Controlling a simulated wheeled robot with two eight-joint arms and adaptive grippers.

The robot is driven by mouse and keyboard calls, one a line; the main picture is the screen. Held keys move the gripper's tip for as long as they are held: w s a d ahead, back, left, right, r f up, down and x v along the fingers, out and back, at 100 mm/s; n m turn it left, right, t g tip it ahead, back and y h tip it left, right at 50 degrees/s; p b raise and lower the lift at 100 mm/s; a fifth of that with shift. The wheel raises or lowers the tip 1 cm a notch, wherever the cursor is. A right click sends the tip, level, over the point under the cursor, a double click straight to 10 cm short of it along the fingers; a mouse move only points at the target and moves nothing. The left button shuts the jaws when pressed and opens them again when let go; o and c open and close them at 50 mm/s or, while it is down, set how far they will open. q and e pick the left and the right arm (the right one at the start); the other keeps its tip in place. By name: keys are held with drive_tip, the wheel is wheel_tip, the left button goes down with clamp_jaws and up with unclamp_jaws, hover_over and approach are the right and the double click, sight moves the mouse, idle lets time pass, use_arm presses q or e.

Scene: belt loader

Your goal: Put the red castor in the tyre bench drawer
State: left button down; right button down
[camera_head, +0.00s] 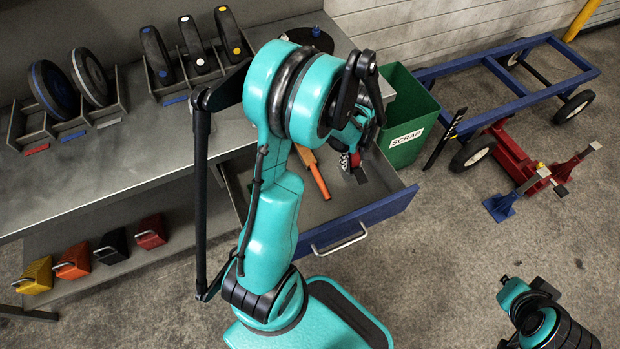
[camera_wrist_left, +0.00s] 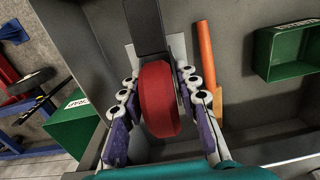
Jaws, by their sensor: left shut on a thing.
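The red castor (camera_wrist_left: 160,98) is between the fingers of my left gripper (camera_wrist_left: 162,112) in the left wrist view, with its dark bracket (camera_wrist_left: 146,28) pointing up the picture. My left gripper is shut on the wheel. In the head view the gripper (camera_head: 348,160) is mostly hidden behind my own arm, and only a bit of red shows there. The tyre bench drawer (camera_head: 362,222) is pulled open, with a blue front and grey inside. The castor is over or inside the drawer; I cannot tell whether it touches the floor. My right gripper does not show, only part of that arm.
An orange-handled tool (camera_head: 316,174) lies in the drawer; a small green box (camera_wrist_left: 284,52) is there too. The green scrap bin (camera_head: 408,120) stands against the drawer's right side. Wheels in racks (camera_head: 104,121) stand on the bench. A blue cart (camera_head: 480,75) and red jack (camera_head: 522,160) are right.

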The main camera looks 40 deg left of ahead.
use_arm(q)
drive_tip(key=shift+n, duration=0.3)
drive_tip(key=f+b, duration=0.1)
drive_tip(key=f, duration=0.1)
drive_tip(key=f+b, duration=0.1)
drive_tip(key=f, duration=0.2)
drive_tip(key=f+b, duration=0.1)
drive_tip(key=f, duration=0.1)
drive_tip(key=shift+s+a+f, duration=0.15)
drive_tip(key=shift+a+f, duration=0.05)
drive_tip(key=shift+a, duration=0.1)
drive_tip(key=shift+f+b, duration=0.65)
drive_tip(key=shift+f, duration=0.75)
drive_tip(key=shift+f, duration=0.2)
drive_tip(key=c, duration=1.1)
unclamp_jaws()
drive_tip(key=shift+r, duration=0.1)
